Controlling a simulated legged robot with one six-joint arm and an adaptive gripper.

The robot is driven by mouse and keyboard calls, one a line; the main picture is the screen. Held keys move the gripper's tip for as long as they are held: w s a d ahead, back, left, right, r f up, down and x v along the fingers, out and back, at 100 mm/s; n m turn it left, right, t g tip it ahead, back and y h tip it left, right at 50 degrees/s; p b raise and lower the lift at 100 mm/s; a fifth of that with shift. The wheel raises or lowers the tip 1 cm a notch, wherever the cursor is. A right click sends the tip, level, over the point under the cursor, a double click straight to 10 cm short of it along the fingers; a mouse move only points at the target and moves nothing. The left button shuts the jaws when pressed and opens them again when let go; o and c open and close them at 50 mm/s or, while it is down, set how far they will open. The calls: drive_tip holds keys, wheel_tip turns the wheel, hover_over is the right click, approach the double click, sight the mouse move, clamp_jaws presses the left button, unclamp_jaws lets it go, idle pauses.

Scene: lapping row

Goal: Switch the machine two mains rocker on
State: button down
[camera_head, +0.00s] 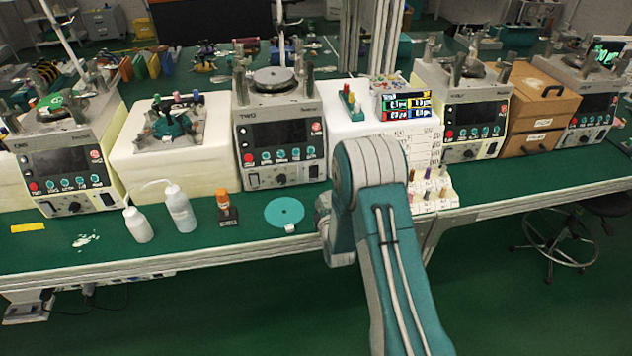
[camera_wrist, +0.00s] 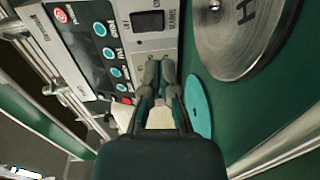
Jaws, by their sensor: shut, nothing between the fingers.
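Machine two (camera_head: 278,112), a grey-white unit marked "TWO", stands left of centre in the head view. Its dark panel has a red button, teal buttons and a red stop button. In the wrist view its panel (camera_wrist: 85,50) appears turned sideways. A black mains rocker (camera_wrist: 148,20) sits on the pale strip beside the panel, with lettering next to it; its on or off position is not readable. My gripper (camera_wrist: 159,64) is shut and empty, its tips over the pale strip below the rocker in that view. Contact cannot be told. My arm hides the gripper in the head view.
A teal disc (camera_head: 284,212) lies on the green bench in front of machine two. Left of it stand an orange-topped item (camera_head: 224,203) and two white bottles (camera_head: 180,208). A metal disc (camera_wrist: 240,30) lies near the gripper in the wrist view. Other machines stand along the row.

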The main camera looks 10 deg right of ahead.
sight(314, 177)
drive_tip(key=w, duration=0.3)
drive_tip(key=w+f, duration=0.1)
drive_tip(key=w, duration=0.6)
drive_tip(key=shift+w+a+f, duration=0.1)
drive_tip(key=shift+f, duration=0.05)
